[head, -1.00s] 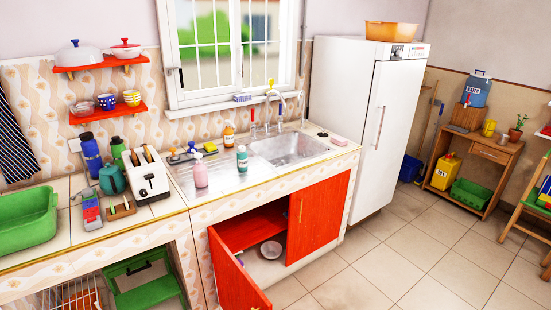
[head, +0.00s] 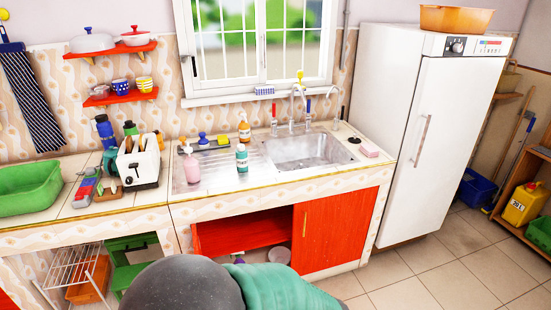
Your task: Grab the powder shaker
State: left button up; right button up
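A small teal bottle with a white label (head: 242,158) stands upright on the sink's drainboard, left of the basin. It looks like the powder shaker, but its label is too small to read. A pink pump bottle (head: 191,165) stands to its left. An orange bottle (head: 244,127) stands behind it. Neither gripper shows in view. A dark grey rounded part and a teal part, apparently of my own arm, fill the bottom middle. They are well below the bottle and apart from it.
The steel sink basin (head: 305,150) is right of the bottle. A white toaster (head: 138,160) and a green tub (head: 28,187) occupy the left counter. A white fridge (head: 425,140) stands at the right. Below, the red cupboard (head: 332,230) is partly open inside.

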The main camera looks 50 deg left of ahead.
aim_at(242, 160)
jog(key=i+u, duration=0.4)
jog(key=i+l+u, duration=0.25)
jog(key=i+u, duration=0.15)
jog(key=i, duration=0.15)
